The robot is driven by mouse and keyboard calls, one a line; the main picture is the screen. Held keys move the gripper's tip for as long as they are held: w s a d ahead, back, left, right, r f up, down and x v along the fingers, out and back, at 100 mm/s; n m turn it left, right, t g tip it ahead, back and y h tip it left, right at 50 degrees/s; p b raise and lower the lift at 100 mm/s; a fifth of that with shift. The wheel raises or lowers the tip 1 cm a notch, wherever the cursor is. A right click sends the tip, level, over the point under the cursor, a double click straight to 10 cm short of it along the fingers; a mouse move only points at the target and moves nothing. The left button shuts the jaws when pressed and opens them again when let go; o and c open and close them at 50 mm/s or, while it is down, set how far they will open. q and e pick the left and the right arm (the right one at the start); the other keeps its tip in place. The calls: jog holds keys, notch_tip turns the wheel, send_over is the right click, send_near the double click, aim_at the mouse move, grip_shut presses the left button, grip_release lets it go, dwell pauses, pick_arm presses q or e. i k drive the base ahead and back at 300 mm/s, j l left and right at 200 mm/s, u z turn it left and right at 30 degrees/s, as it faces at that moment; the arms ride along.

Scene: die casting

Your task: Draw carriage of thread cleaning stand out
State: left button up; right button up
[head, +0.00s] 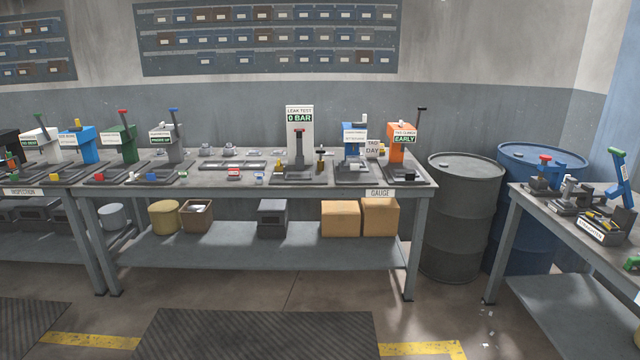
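Neither of my grippers is in the head view. Several small lever stands stand on the tables, and most of their signs are too small to read, so I cannot tell which is the thread cleaning stand. On the middle table are a grey stand (174,151), a green stand (121,147), a blue stand (354,136) and an orange stand (402,155) whose sign reads "EARLY". A white leak test stand (300,125) shows "0 BAR". The carriage cannot be made out.
The middle table (240,190) carries a "GAUGE" label and has boxes on its lower shelf. A dark drum (463,215) and a blue drum (540,165) stand between it and the right table (540,202). Dark mats (255,335) and yellow stripes mark otherwise open floor in front.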

aim_at(353, 167)
jog(key=i, duration=1.85)
